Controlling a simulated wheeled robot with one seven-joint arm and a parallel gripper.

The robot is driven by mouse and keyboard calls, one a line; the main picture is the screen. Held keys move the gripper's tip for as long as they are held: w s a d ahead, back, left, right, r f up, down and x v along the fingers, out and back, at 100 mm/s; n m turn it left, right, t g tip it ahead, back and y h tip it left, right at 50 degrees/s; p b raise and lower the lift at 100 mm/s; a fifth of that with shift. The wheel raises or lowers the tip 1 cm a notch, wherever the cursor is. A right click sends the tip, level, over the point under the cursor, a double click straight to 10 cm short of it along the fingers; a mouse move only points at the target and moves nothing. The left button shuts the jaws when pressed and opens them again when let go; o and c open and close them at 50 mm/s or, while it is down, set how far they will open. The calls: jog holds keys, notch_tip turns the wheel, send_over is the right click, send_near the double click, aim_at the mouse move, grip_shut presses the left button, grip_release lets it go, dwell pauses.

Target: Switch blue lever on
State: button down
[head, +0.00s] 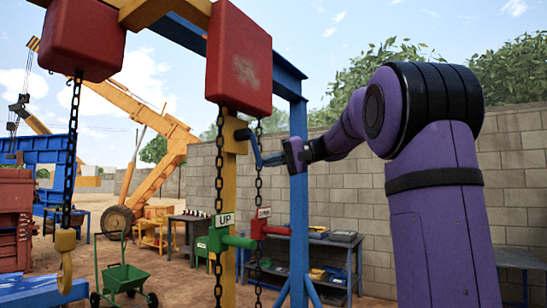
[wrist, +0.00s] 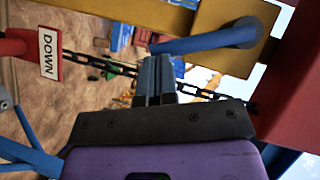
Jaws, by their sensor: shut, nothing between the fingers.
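My gripper (head: 287,158) is at the handle's right end. In the wrist view, my gripper (wrist: 154,62) shows its fingers together with nothing between them. I cannot tell whether the fingertips touch the lever.
A green lever (head: 217,238) marked UP and a red lever (head: 262,224) marked DOWN sit below. Chains (head: 219,170) hang close by, one behind the fingers in the wrist view. A blue post (head: 298,210) stands beside my gripper. A hook (head: 66,262) hangs left.

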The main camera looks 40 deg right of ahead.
jog(key=shift+s+a+f+m+y, duration=0.15)
jog(key=shift+a+f+m+y, duration=0.15)
jog(key=shift+a+m+y, duration=0.1)
dwell(0.5)
